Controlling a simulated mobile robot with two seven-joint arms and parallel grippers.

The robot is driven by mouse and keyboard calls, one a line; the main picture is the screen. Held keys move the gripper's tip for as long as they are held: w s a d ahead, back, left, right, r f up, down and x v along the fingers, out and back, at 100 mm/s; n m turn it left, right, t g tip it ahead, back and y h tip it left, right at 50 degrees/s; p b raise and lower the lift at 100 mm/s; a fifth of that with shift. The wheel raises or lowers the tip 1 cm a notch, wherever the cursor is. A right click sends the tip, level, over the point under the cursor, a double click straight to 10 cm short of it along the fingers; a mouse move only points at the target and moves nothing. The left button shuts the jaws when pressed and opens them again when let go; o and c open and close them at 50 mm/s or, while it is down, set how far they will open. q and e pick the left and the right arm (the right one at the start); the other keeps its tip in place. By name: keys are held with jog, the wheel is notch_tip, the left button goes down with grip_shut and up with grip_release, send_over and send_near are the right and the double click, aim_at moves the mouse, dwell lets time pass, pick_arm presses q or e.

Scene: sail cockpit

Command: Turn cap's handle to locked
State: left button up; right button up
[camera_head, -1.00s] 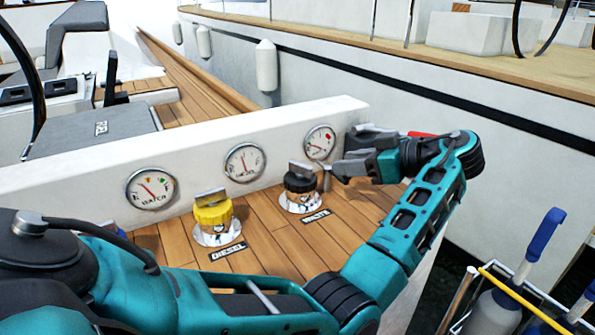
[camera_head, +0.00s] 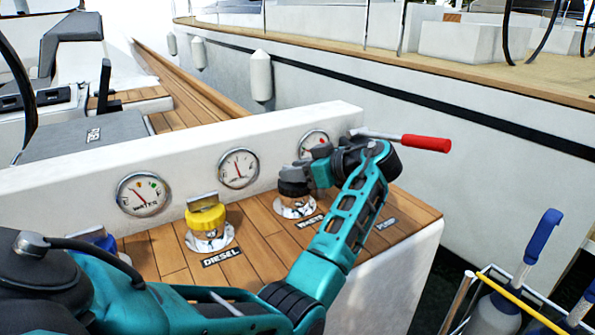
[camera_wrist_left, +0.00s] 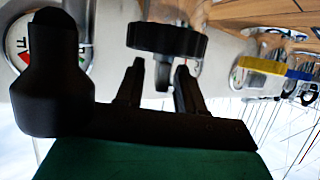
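The black WASTE cap (camera_head: 294,187) sits on its metal deck ring, with its top handle partly hidden by my left gripper (camera_head: 306,166). In the left wrist view the black cap (camera_wrist_left: 166,38) has its narrow handle (camera_wrist_left: 163,75) between my two fingers (camera_wrist_left: 158,80). Gaps show on both sides of the handle, so the gripper is open around it. The yellow DIESEL cap (camera_head: 207,215), with its grey handle raised, stands to the left. A blue cap (camera_head: 97,238) is further left, partly hidden by my arm. My right gripper is not in view.
A white coaming with round gauges (camera_head: 143,194) stands close behind the caps. A red-handled lever (camera_head: 426,143) sticks out at its right end. The wooden deck (camera_head: 262,228) is clear between the yellow and black caps. A bucket with blue-handled tools (camera_head: 540,235) stands lower right.

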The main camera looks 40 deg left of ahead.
pick_arm(q)
grip_shut()
dwell(0.4)
